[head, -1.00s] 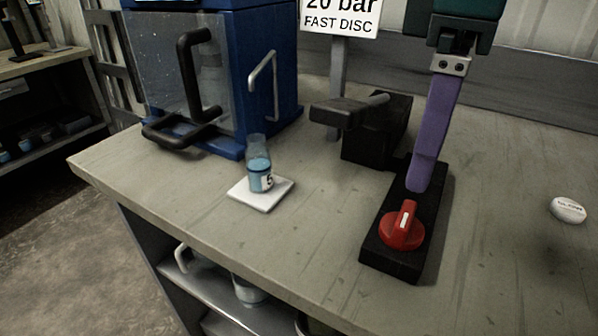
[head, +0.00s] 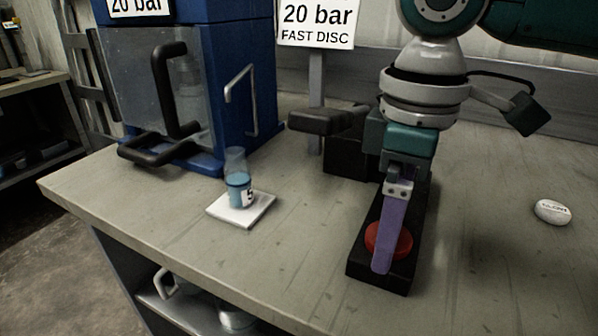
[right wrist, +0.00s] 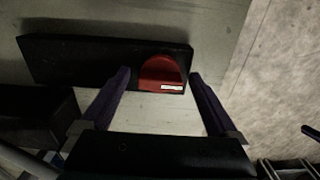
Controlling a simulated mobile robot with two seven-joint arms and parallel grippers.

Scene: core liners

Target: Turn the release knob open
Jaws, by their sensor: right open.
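The red release knob (head: 377,238) sits on a black base block (head: 364,268) on the bench. In the right wrist view the knob (right wrist: 161,74) shows a white mark on its near edge. My right gripper (head: 384,268) comes down from above; its purple fingers overlap the knob in the head view and hide its middle. In the right wrist view the right gripper (right wrist: 160,75) is open, one finger to each side of the knob. Whether either finger touches it I cannot tell. My left gripper is not in view.
A blue cabinet (head: 262,75) with a clear front stands at the left. A labelled vial (head: 238,185) stands on a white pad (head: 262,207). A white round object (head: 552,211) lies at the right. A "20 bar FAST DISC" sign (head: 316,22) stands behind.

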